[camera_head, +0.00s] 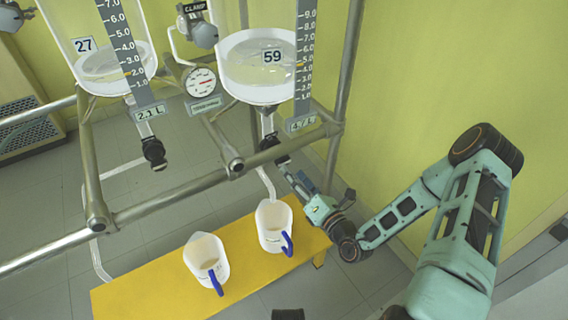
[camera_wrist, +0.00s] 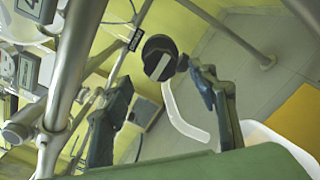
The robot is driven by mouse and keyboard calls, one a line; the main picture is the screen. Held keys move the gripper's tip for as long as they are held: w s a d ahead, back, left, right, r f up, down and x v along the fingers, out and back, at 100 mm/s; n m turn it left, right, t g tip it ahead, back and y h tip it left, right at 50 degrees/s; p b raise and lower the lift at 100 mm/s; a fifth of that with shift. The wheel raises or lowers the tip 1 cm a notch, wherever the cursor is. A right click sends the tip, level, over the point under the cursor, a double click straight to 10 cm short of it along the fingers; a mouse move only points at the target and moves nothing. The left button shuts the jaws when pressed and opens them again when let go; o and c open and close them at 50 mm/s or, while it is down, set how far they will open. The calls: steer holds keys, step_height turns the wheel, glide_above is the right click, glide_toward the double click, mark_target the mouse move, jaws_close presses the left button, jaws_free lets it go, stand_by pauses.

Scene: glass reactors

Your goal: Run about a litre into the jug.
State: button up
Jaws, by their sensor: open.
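Two round glass vessels hang in the frame, number 27 (camera_head: 112,75) at left and number 59 (camera_head: 257,85) at right, each with pale liquid and a scale. Under vessel 59 is a dark outlet valve (camera_head: 273,149) with a pale bent spout (camera_head: 266,184) above the right jug (camera_head: 269,222). That jug is white with a blue handle; any liquid inside is unclear. My gripper (camera_head: 287,172) is open close to this valve. In the wrist view, the round black valve knob (camera_wrist: 160,58) with a light bar shows between and beyond the open fingers (camera_wrist: 160,82), apparently not gripped.
A second white jug (camera_head: 206,261) stands left on the yellow bench (camera_head: 135,289). Vessel 27 has its own dark valve (camera_head: 153,152). Metal rails (camera_head: 180,190) cross in front of the vessels. A gauge (camera_head: 200,82) sits between them. The wall is at right.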

mark_target(285, 162)
steer(key=b+x, duration=0.1)
steer(key=x, duration=0.5)
steer(key=shift+w+a, duration=0.1)
steer(key=shift+a, duration=0.05)
steer(key=c, duration=1.2)
steer(key=shift+o, duration=0.2)
